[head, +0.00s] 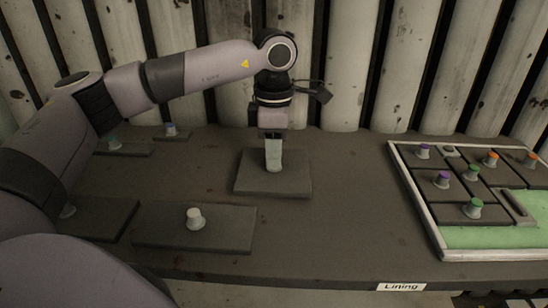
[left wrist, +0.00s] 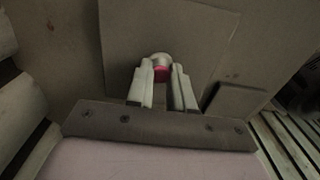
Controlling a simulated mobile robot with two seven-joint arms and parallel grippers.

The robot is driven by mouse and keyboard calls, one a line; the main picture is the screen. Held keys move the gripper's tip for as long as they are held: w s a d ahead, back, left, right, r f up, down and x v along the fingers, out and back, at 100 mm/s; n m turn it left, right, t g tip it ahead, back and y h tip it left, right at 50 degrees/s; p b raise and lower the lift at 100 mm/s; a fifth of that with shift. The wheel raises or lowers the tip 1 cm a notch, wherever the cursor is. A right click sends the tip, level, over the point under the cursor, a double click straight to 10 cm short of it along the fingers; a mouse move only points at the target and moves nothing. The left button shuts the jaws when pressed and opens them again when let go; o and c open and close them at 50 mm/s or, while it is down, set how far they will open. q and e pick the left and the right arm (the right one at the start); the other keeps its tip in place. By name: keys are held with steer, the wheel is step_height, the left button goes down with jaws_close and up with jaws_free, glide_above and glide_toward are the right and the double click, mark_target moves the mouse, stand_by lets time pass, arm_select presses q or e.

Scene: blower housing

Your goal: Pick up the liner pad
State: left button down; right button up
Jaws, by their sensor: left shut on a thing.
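My left gripper (head: 273,165) points straight down, shut on the knob of a square grey liner pad (head: 247,182) in the middle of the table. In the left wrist view the gripper (left wrist: 163,82) has its fingers on either side of the pale, red-marked knob (left wrist: 162,60), and the pad (left wrist: 200,35) spreads flat beneath it. In the head view the fingers hide this knob. I cannot tell whether the pad touches the table or hangs just above it. My right gripper is not in view.
At right, a pale-framed tray (head: 425,222) holds several knobbed pads and bare green floor. Table between is clear.

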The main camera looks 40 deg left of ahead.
arm_select(q)
step_height(320, 180, up, 24)
steer(key=p, duration=0.9)
